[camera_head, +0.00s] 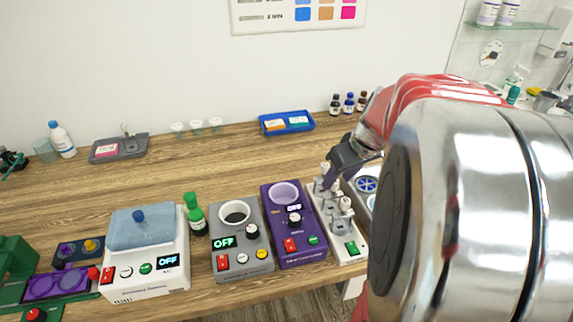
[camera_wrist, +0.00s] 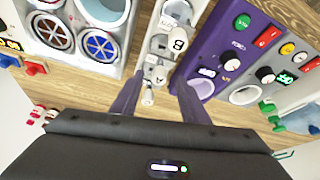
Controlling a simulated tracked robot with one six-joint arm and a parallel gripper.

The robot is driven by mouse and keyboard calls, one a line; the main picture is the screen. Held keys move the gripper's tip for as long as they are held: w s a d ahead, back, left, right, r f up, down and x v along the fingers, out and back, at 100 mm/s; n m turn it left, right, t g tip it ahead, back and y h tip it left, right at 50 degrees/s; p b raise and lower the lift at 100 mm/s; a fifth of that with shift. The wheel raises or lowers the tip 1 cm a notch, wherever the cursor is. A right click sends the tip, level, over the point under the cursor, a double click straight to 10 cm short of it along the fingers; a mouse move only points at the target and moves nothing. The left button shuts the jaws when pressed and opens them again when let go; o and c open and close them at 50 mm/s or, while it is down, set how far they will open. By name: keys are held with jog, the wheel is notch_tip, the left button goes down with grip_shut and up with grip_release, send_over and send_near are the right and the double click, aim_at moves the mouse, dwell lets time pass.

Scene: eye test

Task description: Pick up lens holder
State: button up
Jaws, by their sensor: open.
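I cannot tell for certain which thing is the lens holder. A narrow white unit (camera_head: 352,246) in the head view bears several small white and grey upright pieces (camera_head: 345,204). In the wrist view these pieces (camera_wrist: 157,72) stand in a row, and a larger one (camera_wrist: 176,40) carries a dark mark like an 8. My gripper (camera_head: 331,179) is over the far end of this unit. In the wrist view its two dark fingers (camera_wrist: 160,98) are spread apart, with the end of the row showing between them. Nothing is visibly held. My arm hides part of the unit's right side.
A purple device (camera_head: 299,252) stands close on the left of the white unit. A pale box with blue spoked discs (camera_head: 366,185) is close on its right. A grey device (camera_head: 240,270) and a green bottle (camera_head: 195,216) stand further left.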

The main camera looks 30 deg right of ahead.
aim_at(333, 196)
jog(key=shift+x, duration=1.75)
jog(key=shift+c, duration=0.6)
grip_shut()
